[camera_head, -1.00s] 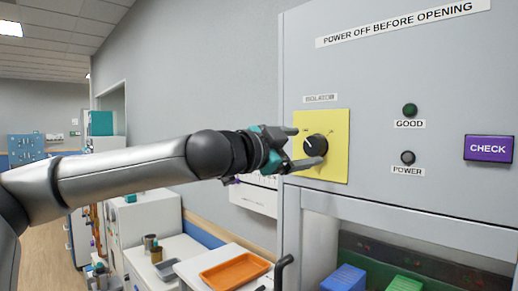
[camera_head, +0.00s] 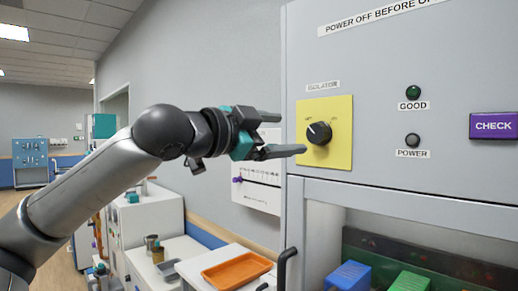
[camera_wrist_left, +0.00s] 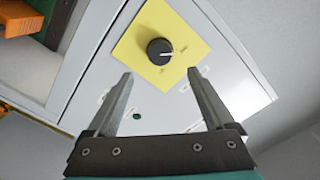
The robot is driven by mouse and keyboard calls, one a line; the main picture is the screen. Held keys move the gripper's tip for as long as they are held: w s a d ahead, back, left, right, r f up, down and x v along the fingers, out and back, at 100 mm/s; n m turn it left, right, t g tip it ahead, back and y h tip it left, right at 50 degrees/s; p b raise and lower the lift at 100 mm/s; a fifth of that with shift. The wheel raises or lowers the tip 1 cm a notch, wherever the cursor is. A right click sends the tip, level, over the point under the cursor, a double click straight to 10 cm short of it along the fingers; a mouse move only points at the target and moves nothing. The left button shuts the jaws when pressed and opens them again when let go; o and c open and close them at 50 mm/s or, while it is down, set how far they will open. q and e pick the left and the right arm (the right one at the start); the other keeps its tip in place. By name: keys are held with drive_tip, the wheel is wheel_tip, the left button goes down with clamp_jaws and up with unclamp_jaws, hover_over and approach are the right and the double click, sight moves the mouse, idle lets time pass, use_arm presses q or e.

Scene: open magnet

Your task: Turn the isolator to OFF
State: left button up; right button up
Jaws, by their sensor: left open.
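The isolator is a round black knob (camera_head: 319,133) on a yellow square plate (camera_head: 340,157), set in the upper left of a grey cabinet front. Its white pointer line points up and left, toward the left one of two small labels that are too small to read surely. The knob also shows in the left wrist view (camera_wrist_left: 160,51), beyond the fingertips, its line pointing right toward a label. My left gripper (camera_head: 292,133) is open and empty, just left of the knob and apart from it. In the left wrist view its two fingers (camera_wrist_left: 160,74) are spread with nothing between them.
The grey cabinet (camera_head: 385,60) also bears a green GOOD lamp (camera_head: 413,92), a dark POWER lamp (camera_head: 412,140) and a purple CHECK button (camera_head: 493,126). Below is an opening with a blue bin (camera_head: 349,276). An orange tray (camera_head: 237,270) lies on the lower left bench.

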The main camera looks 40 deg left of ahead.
use_arm(q)
drive_tip(key=shift+s+a+b, duration=0.2)
drive_tip(key=shift+s+b, duration=1.4)
drive_tip(key=shift+s, duration=1.05)
